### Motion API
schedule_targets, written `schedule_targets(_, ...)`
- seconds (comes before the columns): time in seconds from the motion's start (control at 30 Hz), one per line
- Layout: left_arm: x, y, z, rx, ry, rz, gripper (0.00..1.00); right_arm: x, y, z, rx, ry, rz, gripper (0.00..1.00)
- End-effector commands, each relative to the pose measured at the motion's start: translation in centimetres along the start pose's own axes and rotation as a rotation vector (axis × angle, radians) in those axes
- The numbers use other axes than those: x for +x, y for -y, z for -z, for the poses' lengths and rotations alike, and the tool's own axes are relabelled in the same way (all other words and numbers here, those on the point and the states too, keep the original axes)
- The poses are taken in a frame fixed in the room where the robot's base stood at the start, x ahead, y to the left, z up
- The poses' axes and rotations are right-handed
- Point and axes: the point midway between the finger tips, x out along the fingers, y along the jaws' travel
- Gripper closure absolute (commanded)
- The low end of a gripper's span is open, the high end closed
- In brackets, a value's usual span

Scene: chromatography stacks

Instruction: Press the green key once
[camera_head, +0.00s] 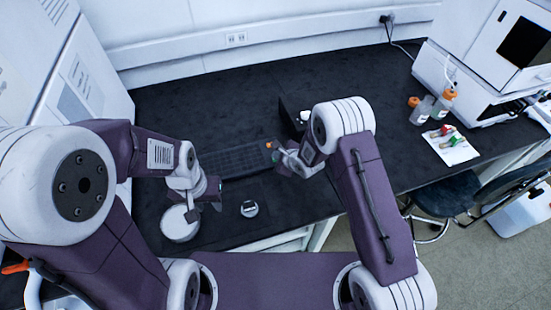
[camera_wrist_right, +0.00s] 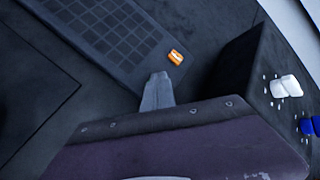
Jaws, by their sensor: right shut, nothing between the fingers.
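A dark keyboard (camera_head: 235,161) lies on the black bench, and it also shows in the right wrist view (camera_wrist_right: 110,35). An orange key (camera_head: 269,145) is at its right end and shows clearly in the right wrist view (camera_wrist_right: 176,57). A small green patch (camera_head: 276,156), seemingly the green key, shows just beside my right gripper (camera_head: 283,157). In the right wrist view no green is seen; my shut, empty right gripper (camera_wrist_right: 157,77) covers the area near the orange key. Whether the tip touches a key cannot be told. My left gripper (camera_head: 205,200) is off to the left; its fingers are unclear.
A black box with white and blue knobs (camera_wrist_right: 232,72) stands close right of the keyboard. Bottles (camera_head: 421,110) and a white sheet (camera_head: 455,152) are far right.

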Motion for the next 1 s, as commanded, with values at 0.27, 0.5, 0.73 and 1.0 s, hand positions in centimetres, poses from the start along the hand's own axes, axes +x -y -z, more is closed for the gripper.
schedule_targets(0.27,0.0,0.0,0.0,0.000,0.000,0.000,0.64,0.0,-0.1,0.1,0.000,-0.001,-0.001,1.00)
schedule_targets(0.5,-1.0,0.0,0.1,0.000,0.000,0.000,0.64,-0.7,0.4,-0.4,0.000,-0.001,-0.001,1.00)
schedule_targets(0.73,-1.7,0.0,0.2,0.000,0.000,0.000,0.64,-1.1,0.8,-0.8,0.000,-0.001,-0.001,1.00)
schedule_targets(1.0,-1.8,0.0,0.2,0.000,0.000,0.000,0.64,-1.2,0.9,-0.9,0.000,-0.001,-0.001,1.00)
